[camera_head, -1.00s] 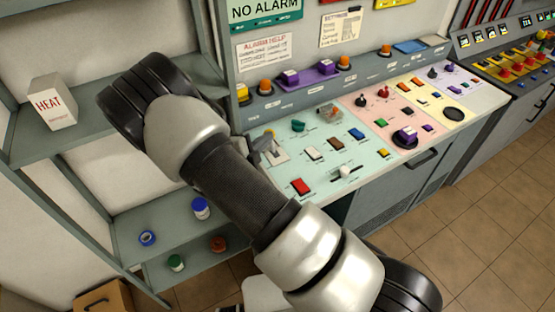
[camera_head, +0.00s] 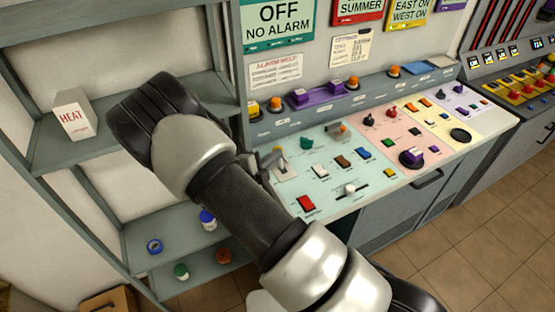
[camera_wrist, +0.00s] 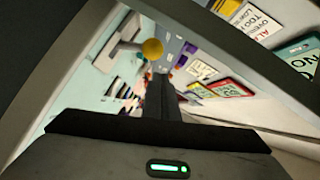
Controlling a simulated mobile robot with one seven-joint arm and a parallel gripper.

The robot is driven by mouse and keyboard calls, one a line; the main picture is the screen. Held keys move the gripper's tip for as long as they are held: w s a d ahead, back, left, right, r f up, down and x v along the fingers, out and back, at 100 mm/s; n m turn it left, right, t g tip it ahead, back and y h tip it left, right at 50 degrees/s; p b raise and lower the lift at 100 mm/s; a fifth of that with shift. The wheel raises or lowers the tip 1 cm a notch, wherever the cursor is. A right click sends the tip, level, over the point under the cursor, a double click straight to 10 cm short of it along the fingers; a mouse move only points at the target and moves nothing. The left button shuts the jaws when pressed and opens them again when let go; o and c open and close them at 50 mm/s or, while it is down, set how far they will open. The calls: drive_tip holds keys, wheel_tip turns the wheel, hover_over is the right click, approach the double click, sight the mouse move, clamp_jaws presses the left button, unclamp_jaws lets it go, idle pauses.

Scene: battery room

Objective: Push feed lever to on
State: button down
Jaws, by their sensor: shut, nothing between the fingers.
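A lever with a round yellow knob (camera_wrist: 152,48) stands on a pale slotted plate in the wrist view; I take it as the feed lever, though no label is readable. In the head view its plate (camera_head: 287,172) is at the left end of the mint panel, with the knob (camera_head: 278,151) small and partly hidden. My gripper (camera_wrist: 160,85) is shut and empty, its dark fingers pointing toward the panel just beside the knob. In the head view the gripper tip (camera_head: 268,161) is close to the lever, mostly behind my arm. Contact with the lever cannot be told.
A red switch (camera_head: 306,203), a white slider knob (camera_head: 350,188) and several other switches lie close by on the panel. A raised ledge with a purple block (camera_head: 314,96) runs behind. Shelves (camera_head: 190,245) with a HEAT box (camera_head: 74,115) stand at the left.

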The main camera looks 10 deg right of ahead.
drive_tip(key=r+b+v, duration=0.1)
drive_tip(key=v, duration=0.9)
drive_tip(key=shift+s+r+b, duration=0.2)
drive_tip(key=shift+r+b, duration=0.1)
drive_tip(key=shift+d, duration=0.1)
drive_tip(key=s+d+r+m+g+y, duration=0.1)
drive_tip(key=s+d+r+m+g, duration=0.5)
drive_tip(key=m, duration=0.7)
drive_tip(key=s+d+r+m+g+y, duration=0.1)
drive_tip(key=s+d+r+m+g, duration=0.45)
drive_tip(key=m, duration=0.75)
drive_tip(key=s+a+r+m+t+y, duration=0.1)
drive_tip(key=s+r+m+t+y, duration=0.4)
drive_tip(key=m, duration=1.8)
drive_tip(key=s+r+y, duration=0.3)
drive_tip(key=s+r, duration=0.3)
drive_tip(key=r, duration=0.2)
drive_tip(key=shift+m, duration=0.4)
drive_tip(key=shift+a+t, duration=0.1)
drive_tip(key=shift+t, duration=0.15)
